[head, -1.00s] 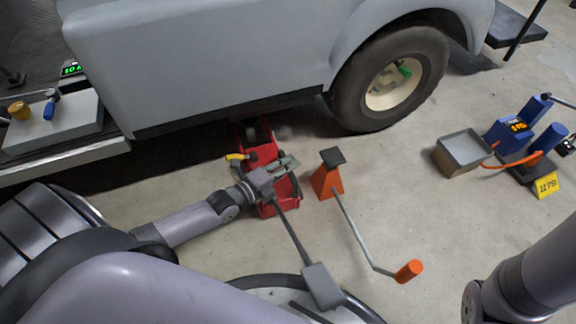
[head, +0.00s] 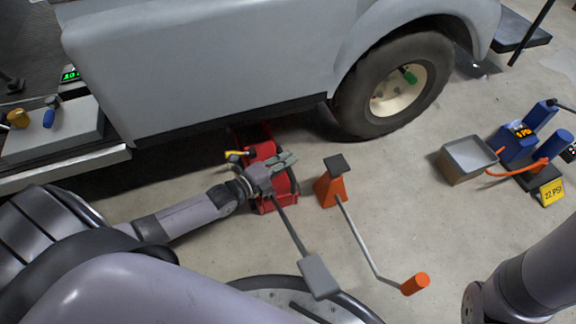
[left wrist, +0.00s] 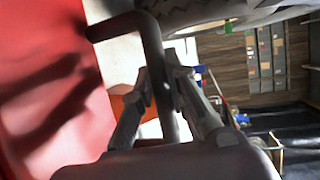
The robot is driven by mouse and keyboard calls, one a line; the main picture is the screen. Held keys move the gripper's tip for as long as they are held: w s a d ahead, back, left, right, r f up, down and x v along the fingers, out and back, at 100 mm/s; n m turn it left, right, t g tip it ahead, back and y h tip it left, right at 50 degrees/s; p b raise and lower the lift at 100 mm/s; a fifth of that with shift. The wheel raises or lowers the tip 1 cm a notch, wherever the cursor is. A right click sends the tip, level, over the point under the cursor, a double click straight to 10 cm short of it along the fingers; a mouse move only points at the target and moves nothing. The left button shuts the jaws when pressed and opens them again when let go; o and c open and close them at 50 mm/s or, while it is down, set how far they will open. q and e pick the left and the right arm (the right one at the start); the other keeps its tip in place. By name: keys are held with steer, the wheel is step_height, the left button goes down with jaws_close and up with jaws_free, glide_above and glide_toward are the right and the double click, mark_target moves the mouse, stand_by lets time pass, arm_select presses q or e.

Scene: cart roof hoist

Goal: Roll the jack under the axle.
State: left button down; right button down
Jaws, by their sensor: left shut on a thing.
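The red jack (head: 264,152) stands on the floor at the edge of the grey vehicle's underside, its far end in the shadow beneath. My left gripper (head: 280,166) is over the jack's near part. In the left wrist view its fingers (left wrist: 159,68) are shut on a dark bent bar (left wrist: 153,42) beside the red body (left wrist: 50,85). A dark rod with a grey pad (head: 319,276) extends from the jack area toward me. The vehicle's wheel (head: 395,88) is to the right of the jack. The axle is hidden under the bodywork. My right gripper is out of view.
An orange stand (head: 331,189) with a crank (head: 415,284) is close on the jack's right. A grey tray (head: 468,156), blue pump (head: 517,138) and yellow sign (head: 551,192) are farther right. A platform (head: 62,163) borders the left. Bare floor lies between.

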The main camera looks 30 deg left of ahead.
arm_select(q)
steer(key=shift+w+a, duration=0.15)
steer(key=shift+a, duration=0.15)
steer(key=c, duration=2)
jaws_free()
steer(key=o, duration=0.4)
steer(key=shift+d, duration=0.15)
steer(key=shift+o, duration=0.2)
steer(key=shift+s, duration=0.2)
steer(key=shift+s, duration=0.25)
steer(key=v, duration=1.1)
steer(key=shift+s+r, duration=0.1)
